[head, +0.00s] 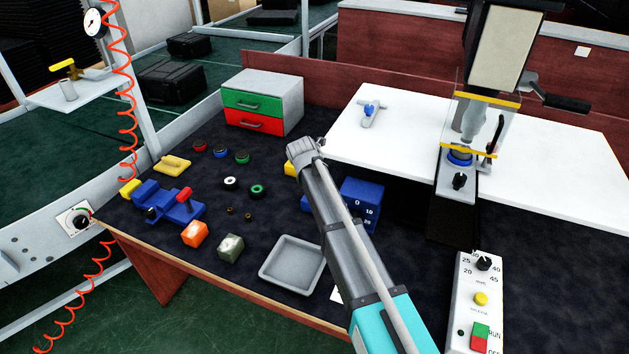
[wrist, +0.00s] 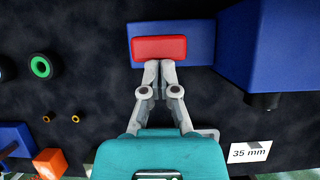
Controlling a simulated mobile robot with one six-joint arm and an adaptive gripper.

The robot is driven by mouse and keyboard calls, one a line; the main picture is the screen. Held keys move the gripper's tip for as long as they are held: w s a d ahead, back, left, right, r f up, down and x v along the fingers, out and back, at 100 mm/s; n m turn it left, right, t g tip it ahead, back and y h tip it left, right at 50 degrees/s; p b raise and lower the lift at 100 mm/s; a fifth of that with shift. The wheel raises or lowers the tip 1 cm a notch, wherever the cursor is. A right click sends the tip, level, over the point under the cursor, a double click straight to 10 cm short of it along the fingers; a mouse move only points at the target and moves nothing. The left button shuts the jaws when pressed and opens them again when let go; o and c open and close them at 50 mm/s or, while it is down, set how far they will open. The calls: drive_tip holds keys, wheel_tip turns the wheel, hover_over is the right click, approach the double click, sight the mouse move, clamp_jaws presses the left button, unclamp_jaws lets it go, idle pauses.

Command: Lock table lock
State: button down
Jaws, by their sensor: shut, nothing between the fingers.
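A red bar (wrist: 159,48) lies on a flat blue base (wrist: 198,42) in the wrist view. No label on it shows, so I cannot tell for certain that it is the table lock. My gripper (wrist: 160,64) is shut and empty, its fingertips together at the near edge of the red bar. Whether they touch it I cannot tell. In the head view my own arm hides the gripper and the red bar; only a blue sliver (head: 304,201) of the base seems to show beside the arm.
A large blue box (wrist: 270,45) stands close right of the base; its marked face (head: 364,208) shows in the head view. A 35 mm label (wrist: 249,151) lies nearby. A grey tray (head: 266,275), rings and a blue fixture (head: 150,197) with a red handle occupy the dark table.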

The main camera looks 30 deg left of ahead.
drive_tip(key=w+p+v, duration=0.1)
drive_tip(key=p+v, duration=0.7)
drive_tip(key=v, duration=0.1)
drive_tip(key=shift+w+r+p, duration=0.25)
drive_tip(key=shift+r+p, duration=0.1)
drive_tip(key=shift+r, duration=0.15)
drive_tip(key=shift+a, duration=0.2)
idle(0.4)
drive_tip(key=shift+s, duration=0.15)
